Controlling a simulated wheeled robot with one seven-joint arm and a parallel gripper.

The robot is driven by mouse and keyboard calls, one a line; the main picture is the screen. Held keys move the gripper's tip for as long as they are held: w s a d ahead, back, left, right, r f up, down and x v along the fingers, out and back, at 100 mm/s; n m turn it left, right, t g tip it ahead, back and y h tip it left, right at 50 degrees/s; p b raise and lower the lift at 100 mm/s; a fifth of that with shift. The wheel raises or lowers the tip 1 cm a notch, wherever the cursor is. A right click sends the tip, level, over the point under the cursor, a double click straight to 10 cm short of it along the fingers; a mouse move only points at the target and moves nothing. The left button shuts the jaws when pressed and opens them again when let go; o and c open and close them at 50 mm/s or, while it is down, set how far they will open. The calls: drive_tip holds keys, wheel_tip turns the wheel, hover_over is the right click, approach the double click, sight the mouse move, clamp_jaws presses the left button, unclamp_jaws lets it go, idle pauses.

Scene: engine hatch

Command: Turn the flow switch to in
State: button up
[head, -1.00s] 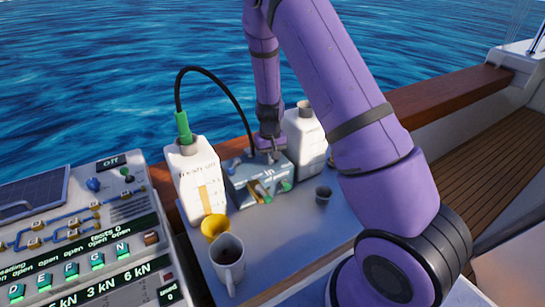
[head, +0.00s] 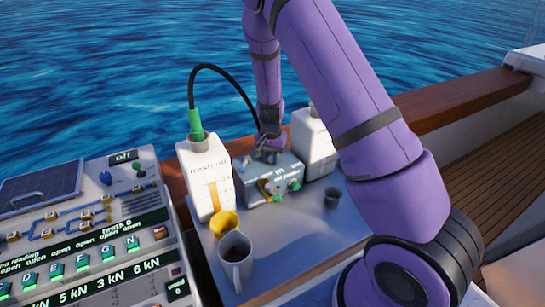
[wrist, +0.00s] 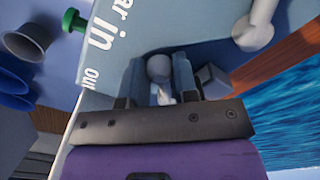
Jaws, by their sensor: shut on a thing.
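The grey-blue pump box (head: 262,187) stands on the table between two white canisters, with "in" lettered on its face. My gripper (head: 266,152) reaches down to the back of its top. In the wrist view, my gripper (wrist: 160,80) is shut on a small grey lever with a rounded end, which looks like the flow switch (wrist: 158,68). The words "in" and "out" show on the box face (wrist: 105,72) left of the fingers. Part of the switch is hidden by the fingers, and I cannot tell its setting.
The fresh oil canister (head: 206,178) with a green-ended hose stands left of the box; another canister (head: 312,145) stands right. A yellow cup (head: 224,223), a mug (head: 235,262) and a small dark cup (head: 332,197) are in front. A control panel (head: 85,235) fills the left.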

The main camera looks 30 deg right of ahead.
drive_tip(key=shift+w, duration=0.1)
idle(0.3)
drive_tip(key=o, duration=0.9)
